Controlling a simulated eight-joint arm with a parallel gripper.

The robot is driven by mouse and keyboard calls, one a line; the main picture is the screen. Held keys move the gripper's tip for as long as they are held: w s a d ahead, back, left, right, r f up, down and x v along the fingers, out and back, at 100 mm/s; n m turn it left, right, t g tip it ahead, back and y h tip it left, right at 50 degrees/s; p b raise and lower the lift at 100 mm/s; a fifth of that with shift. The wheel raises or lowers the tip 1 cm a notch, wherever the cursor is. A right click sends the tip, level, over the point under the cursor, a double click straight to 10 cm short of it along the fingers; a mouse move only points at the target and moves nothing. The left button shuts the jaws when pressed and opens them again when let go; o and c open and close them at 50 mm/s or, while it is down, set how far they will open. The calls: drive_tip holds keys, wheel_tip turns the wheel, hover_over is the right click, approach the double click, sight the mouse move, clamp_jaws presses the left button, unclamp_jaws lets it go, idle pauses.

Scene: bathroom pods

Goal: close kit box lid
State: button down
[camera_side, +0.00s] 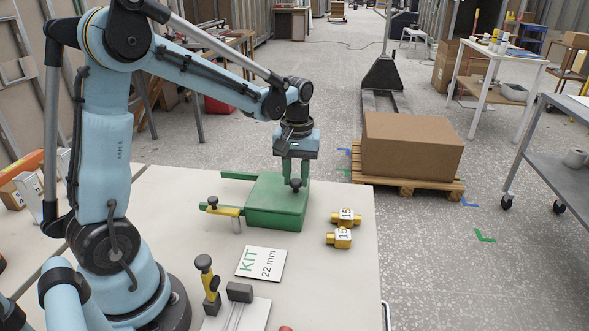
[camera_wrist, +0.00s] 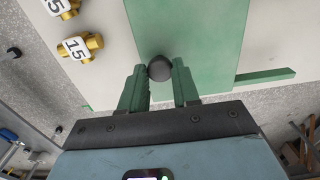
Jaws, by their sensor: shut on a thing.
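The green kit box (camera_side: 272,222) stands on the pale table. Its green lid (camera_side: 270,187) lies across the top with a dark round knob (camera_side: 296,184). My gripper (camera_side: 295,172) points down at the right-hand part of the lid, and its green fingers are shut on the knob. In the wrist view the knob (camera_wrist: 159,68) sits between the tips of my gripper (camera_wrist: 160,78). Two shades of green show there, but I cannot tell whether the lid covers the box fully. The inside of the box is not visible.
Brass fittings (camera_side: 340,238) marked 15 lie right of the box. A KIT 22 mm card (camera_side: 261,263) lies in front. A cardboard box (camera_side: 411,147) sits on a pallet beyond the table.

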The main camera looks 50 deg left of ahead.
drive_tip(key=shift+w+d, duration=0.2)
drive_tip(key=c, duration=1.2)
unclamp_jaws()
drive_tip(key=o, duration=0.4)
wheel_tip(320, 180, up, 12)
drive_tip(key=shift+s+r, duration=0.1)
drive_tip(key=shift+s, duration=0.05)
drive_tip(key=s+d+f+m+t, duration=0.6)
drive_tip(key=s+d+m+t, duration=0.1)
drive_tip(key=s+d+m, duration=0.2)
drive_tip(key=shift+s, duration=0.4)
